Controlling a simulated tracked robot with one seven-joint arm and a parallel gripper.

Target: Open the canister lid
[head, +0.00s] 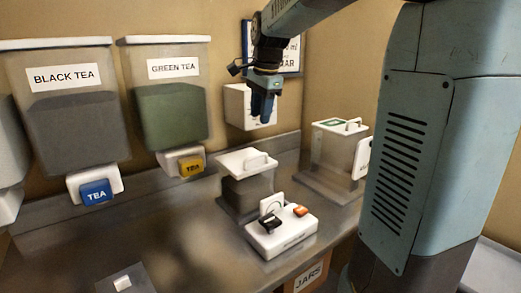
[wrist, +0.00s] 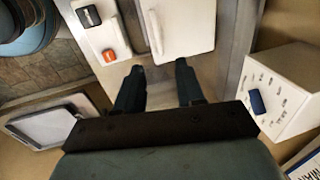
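A canister (head: 247,190) with dark contents stands on the counter in the middle of the head view. Its white lid (head: 238,161) lies on top, with a loop handle (head: 259,160) on it. The lid (wrist: 185,35) and handle (wrist: 155,32) also show at the top of the wrist view. My gripper (head: 263,112) hangs above the canister, pointing down and apart from the lid. In the wrist view my gripper (wrist: 160,72) is open, its two fingers spread with nothing between them. A second clear canister (head: 335,160) with a white lid stands farther right.
A white device (head: 282,234) with black and orange parts stands in front of the canister. A white box (head: 240,105) is on the wall behind my gripper; its blue lever (wrist: 257,101) shows in the wrist view. Black and green tea dispensers (head: 65,100) hang left. Counter at front left is mostly clear.

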